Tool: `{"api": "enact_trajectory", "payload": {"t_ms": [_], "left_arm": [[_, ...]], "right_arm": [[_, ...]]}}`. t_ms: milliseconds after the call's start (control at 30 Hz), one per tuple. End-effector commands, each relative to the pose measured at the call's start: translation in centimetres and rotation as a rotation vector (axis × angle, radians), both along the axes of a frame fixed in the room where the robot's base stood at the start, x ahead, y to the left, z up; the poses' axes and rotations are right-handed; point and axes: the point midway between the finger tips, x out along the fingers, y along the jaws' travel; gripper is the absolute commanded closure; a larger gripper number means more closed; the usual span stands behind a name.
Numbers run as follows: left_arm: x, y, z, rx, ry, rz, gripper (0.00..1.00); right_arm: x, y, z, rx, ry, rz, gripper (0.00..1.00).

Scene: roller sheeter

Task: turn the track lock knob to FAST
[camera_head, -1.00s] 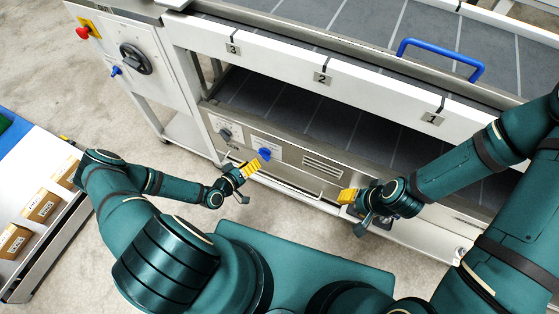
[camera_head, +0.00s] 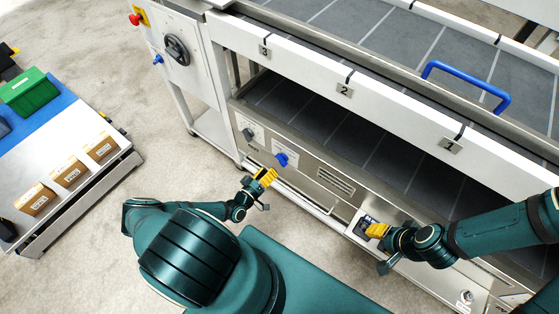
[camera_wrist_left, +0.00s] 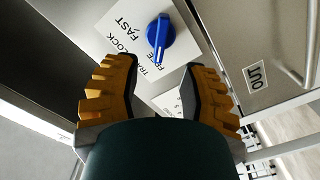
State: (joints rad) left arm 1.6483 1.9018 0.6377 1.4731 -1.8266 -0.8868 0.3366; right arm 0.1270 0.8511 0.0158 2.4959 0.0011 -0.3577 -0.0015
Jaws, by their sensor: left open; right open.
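The track lock knob is blue and sits on a white label on the lower front panel of the machine. It shows in the head view (camera_head: 282,160) and near the top middle of the left wrist view (camera_wrist_left: 160,36). The label reads TRACK LOCK, FAST and FREE; the lower end of the knob's grip lies beside FREE, and FAST is to its left. My left gripper (camera_head: 265,178), with yellow fingers, is open and empty just short of the knob. In the left wrist view its fingers (camera_wrist_left: 158,68) are spread below the knob, apart from it. My right gripper (camera_head: 377,230) is open by the machine's lower right.
A dark knob (camera_head: 248,134) is left of the blue one on the same panel. A blue handle (camera_head: 466,84) is on the machine's upper part. A cart (camera_head: 70,145) with several boxes and a green bin (camera_head: 30,92) stands at left. Bare floor lies between cart and machine.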

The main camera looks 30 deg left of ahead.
Motion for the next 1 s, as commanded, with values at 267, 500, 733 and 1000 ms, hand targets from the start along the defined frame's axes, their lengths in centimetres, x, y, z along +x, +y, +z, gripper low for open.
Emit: {"api": "enact_trajectory", "payload": {"t_ms": [267, 500, 733, 1000], "left_arm": [[5.0, -0.4, -0.1, -0.002, 0.000, 0.000, 0.58], [6.8, -0.5, 0.0, 0.000, 0.001, 0.000, 0.58], [7.0, -0.6, 0.0, -0.001, 0.002, -0.001, 0.58], [7.0, -0.6, 0.0, -0.001, 0.002, -0.001, 1.00]], "right_arm": [[0.1, 0.0, -0.6, 0.000, -0.003, -0.001, 0.53], [0.2, 0.0, -0.8, -0.001, -0.004, -0.002, 0.53], [0.2, 0.0, -0.8, -0.001, -0.004, -0.002, 0.53], [0.2, 0.0, -0.8, 0.000, -0.004, -0.001, 0.53]]}}
